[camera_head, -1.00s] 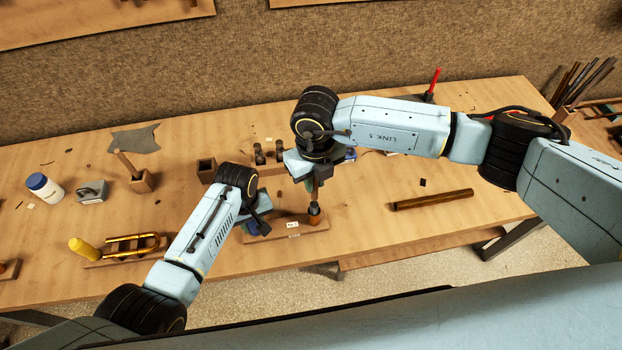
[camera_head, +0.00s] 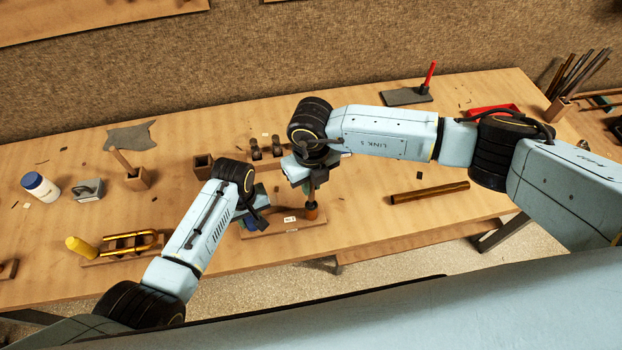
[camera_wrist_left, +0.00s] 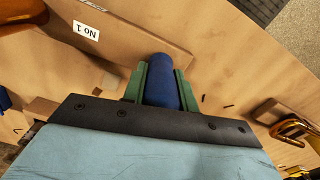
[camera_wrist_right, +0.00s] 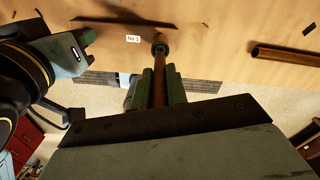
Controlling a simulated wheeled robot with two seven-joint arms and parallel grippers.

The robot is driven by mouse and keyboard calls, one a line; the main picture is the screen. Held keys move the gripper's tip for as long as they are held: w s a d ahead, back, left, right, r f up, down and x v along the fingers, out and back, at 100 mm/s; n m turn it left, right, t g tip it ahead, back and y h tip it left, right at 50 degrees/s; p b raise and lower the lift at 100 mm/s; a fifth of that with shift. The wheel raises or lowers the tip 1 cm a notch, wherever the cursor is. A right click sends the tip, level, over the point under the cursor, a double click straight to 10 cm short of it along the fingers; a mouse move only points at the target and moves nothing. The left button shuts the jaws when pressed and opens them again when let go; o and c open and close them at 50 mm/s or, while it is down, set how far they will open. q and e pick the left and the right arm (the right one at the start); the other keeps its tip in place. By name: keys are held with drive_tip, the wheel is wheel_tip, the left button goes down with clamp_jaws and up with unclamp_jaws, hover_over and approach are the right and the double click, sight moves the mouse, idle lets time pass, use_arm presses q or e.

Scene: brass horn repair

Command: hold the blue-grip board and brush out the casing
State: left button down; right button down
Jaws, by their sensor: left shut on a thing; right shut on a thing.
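The wooden board (camera_head: 270,232) with a "No 1" label lies near the bench's front edge. My left gripper (camera_wrist_left: 160,72) is shut on its blue grip (camera_wrist_left: 162,92), at the board's left end in the head view. The copper-brown casing (camera_head: 312,212) stands upright at the board's right end. My right gripper (camera_wrist_right: 159,74) is shut on a brown rod-like brush handle (camera_wrist_right: 161,92), above the casing. The handle points down into line with the casing, and a dark ring shows around its far end. The bristles are hidden, and I cannot tell how deep they sit.
A copper tube (camera_head: 430,192) lies to the right. A rack with brass tubes (camera_head: 125,245), a yellow-capped piece (camera_head: 80,246), a white bottle (camera_head: 40,186) and a wooden block with a stick (camera_head: 137,178) stand left. A red tray (camera_head: 494,110) lies behind my right arm.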

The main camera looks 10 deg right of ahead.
drive_tip(key=shift+r, duration=0.1)
idle(0.5)
drive_tip(key=shift+r, duration=2.35)
drive_tip(key=shift+f, duration=0.2)
drive_tip(key=shift+f, duration=2.2)
drive_tip(key=shift+r, duration=2.35)
